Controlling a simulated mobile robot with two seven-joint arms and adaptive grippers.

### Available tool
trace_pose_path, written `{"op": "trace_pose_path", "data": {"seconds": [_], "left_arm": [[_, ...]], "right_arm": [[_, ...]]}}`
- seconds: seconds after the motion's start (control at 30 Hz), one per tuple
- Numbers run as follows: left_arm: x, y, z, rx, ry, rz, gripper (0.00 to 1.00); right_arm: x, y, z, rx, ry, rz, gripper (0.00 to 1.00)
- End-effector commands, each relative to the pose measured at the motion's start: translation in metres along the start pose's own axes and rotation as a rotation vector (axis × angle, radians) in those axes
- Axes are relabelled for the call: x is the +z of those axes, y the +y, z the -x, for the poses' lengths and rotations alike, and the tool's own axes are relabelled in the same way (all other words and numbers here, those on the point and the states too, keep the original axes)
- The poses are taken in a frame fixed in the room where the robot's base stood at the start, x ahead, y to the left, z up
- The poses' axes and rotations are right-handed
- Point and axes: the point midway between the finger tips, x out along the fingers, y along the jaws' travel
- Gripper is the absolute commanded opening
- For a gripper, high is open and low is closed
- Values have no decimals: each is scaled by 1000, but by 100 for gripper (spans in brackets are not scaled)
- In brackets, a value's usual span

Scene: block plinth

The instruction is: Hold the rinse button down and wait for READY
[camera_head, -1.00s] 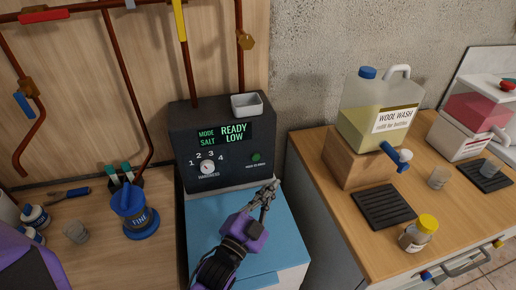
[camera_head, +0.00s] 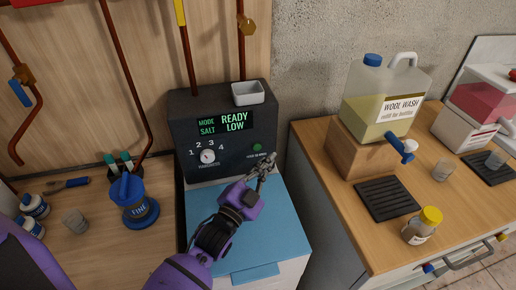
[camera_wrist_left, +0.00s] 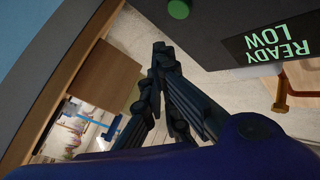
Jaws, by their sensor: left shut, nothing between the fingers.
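The dark grey control unit (camera_head: 190,140) stands against the wall. Its lit display (camera_head: 224,122) reads MODE READY and SALT LOW in green. The green rinse button (camera_head: 257,147) is on its front, lower right; it also shows in the wrist view (camera_wrist_left: 178,9). My left gripper (camera_head: 268,161) is shut and empty, its fingertips just right of and below the button in the head view. In the wrist view, the fingertips (camera_wrist_left: 160,52) appear apart from the button, which is uncovered. My right gripper is not in view.
A white dial (camera_head: 208,156) is left of the button. A small white tray (camera_head: 247,94) sits on the unit. The blue lid (camera_head: 250,232) lies below my arm. A jug (camera_head: 382,95) on a wooden block stands on the right counter; a blue funnel-like container (camera_head: 132,192) is left.

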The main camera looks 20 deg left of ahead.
Motion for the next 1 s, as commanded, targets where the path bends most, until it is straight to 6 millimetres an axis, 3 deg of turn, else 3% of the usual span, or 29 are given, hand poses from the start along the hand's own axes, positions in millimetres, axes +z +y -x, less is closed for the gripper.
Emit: {"op": "trace_pose_path", "data": {"seconds": [0.3,1.0], "left_arm": [[16,-16,-22,0,1,0,0],[18,-18,-25,0,0,1,0]], "right_arm": [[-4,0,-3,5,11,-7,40],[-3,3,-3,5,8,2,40]]}}
